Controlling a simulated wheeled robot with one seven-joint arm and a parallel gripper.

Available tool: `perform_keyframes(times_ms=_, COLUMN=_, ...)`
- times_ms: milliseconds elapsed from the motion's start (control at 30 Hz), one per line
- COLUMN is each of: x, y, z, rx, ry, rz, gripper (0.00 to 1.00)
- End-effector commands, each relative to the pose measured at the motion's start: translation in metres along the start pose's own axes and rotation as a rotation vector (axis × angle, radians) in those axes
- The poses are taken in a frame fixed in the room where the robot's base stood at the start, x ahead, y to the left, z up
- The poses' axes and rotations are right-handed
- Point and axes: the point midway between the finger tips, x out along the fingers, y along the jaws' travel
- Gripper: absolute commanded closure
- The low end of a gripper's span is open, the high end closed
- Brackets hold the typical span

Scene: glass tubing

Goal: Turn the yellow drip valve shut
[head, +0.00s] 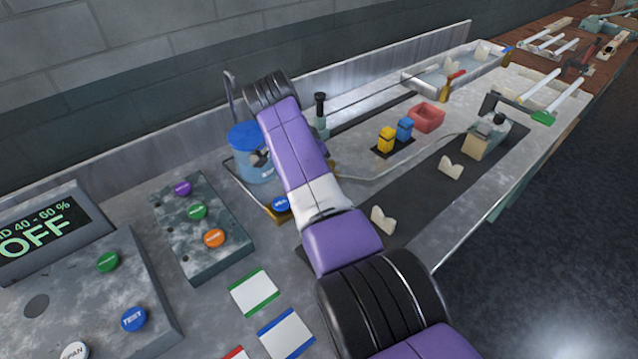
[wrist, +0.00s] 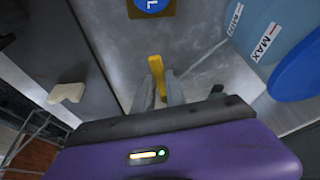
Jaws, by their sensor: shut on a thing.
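The yellow drip valve shows in the wrist view as a narrow yellow lever (wrist: 156,66). My gripper (wrist: 158,88) has a grey finger on either side of the lever's near end and is shut on it. The fingers hide that end, and the valve's body cannot be made out. In the head view my purple arm crosses the bench and hides my gripper; the valve cannot be made out there.
A blue-lidded tank (head: 252,172) stands close by; its MAX label (wrist: 264,42) shows in the wrist view. A blue button (head: 281,204) on a yellowish base is near my arm. A button panel (head: 190,235) lies left. Cream V-shaped rests (head: 383,219) stand right.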

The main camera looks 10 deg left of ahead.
Motion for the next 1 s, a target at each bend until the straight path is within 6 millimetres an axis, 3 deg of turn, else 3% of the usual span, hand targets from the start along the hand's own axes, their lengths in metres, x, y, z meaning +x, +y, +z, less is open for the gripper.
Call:
perform_keyframes(times_ms=400, x=0.0011, y=-0.0062, z=-0.0005, rx=0.149, ry=0.001, rz=0.06, gripper=1.0)
perform_keyframes(times_ms=967, x=-0.0004, y=-0.0065, z=-0.0017, rx=0.17, ry=0.001, rz=0.068, gripper=1.0)
perform_keyframes(times_ms=1000, x=-0.0004, y=-0.0064, z=-0.0017, rx=0.17, ry=0.001, rz=0.068, gripper=0.78)
